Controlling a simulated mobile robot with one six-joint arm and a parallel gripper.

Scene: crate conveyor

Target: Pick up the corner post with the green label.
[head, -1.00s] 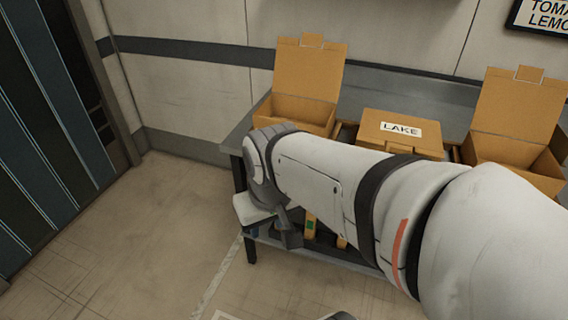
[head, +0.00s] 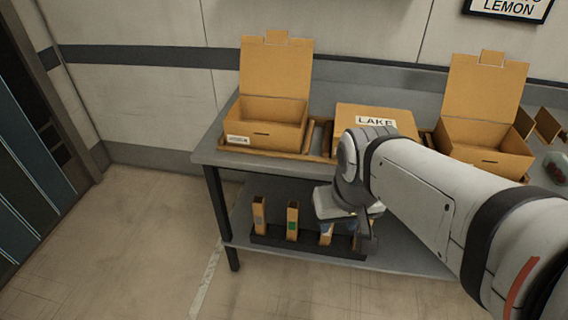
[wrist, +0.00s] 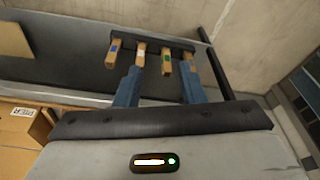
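The corner post with the green label (head: 292,221) stands upright in a dark rack (head: 282,239) on the lower shelf, second from the left in the head view. In the wrist view, the green-labelled post (wrist: 167,62) shows ahead, between the lines of my two blue fingers. My gripper (head: 342,228) is open and empty, right of the green post in the head view, partly covering the rack's right side. Its fingers (wrist: 160,76) also show apart in the wrist view. Neighbouring posts are grey-labelled (head: 259,216), white-labelled (wrist: 140,53) and blue-labelled (wrist: 113,50).
The table (head: 207,153) above the shelf carries two open cardboard boxes (head: 268,123) (head: 485,140) and a closed box marked LAKE (head: 350,112). A table leg (head: 222,215) stands left of the rack. The floor at left is clear.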

